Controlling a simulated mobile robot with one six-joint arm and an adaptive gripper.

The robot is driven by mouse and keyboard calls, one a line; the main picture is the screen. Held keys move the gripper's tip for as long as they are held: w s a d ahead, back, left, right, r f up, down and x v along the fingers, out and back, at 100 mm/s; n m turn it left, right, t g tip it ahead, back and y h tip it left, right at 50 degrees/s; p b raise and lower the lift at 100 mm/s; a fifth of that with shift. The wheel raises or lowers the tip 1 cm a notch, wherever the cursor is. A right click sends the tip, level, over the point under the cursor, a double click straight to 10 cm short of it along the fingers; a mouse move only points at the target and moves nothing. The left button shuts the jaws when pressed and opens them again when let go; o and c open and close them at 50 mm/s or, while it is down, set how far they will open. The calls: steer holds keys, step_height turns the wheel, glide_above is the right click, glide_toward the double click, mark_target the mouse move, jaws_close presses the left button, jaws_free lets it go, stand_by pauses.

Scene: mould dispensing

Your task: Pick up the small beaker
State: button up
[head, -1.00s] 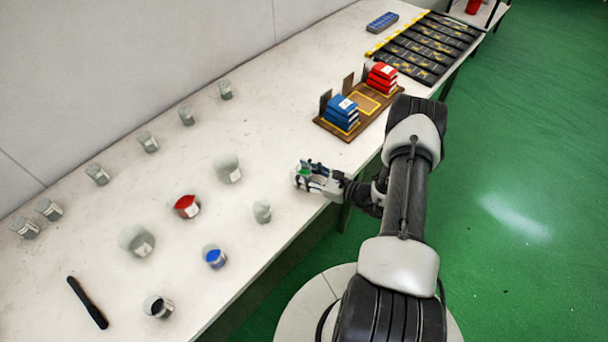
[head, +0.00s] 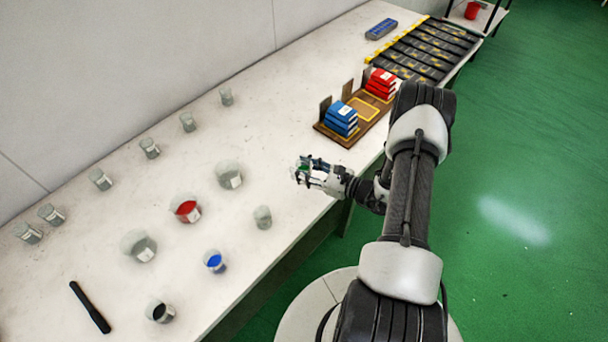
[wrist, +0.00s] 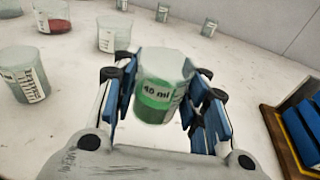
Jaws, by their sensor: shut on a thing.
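The small beaker (wrist: 156,92) is a clear glass with green liquid and a white label reading what looks like "40 ml". It stands about upright between the blue-padded fingers of my gripper (wrist: 160,98), which are shut on its sides. In the head view, my gripper (head: 305,171) is over the right front part of the table, with a bit of green showing between the fingers. The beaker's base is partly hidden, and I cannot tell how high it is above the table.
Left of my gripper on the table (head: 200,265) stand an empty small beaker (head: 262,217), a larger beaker (head: 228,174), a red-filled one (head: 186,209) and a blue-filled one (head: 215,262). A wooden tray (head: 352,139) with blue and red blocks is close on the right.

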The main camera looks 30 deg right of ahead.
step_height(320, 180, up, 25)
steer(key=p, duration=0.9)
steer(key=shift+f+p, duration=0.15)
steer(key=shift+p, duration=0.25)
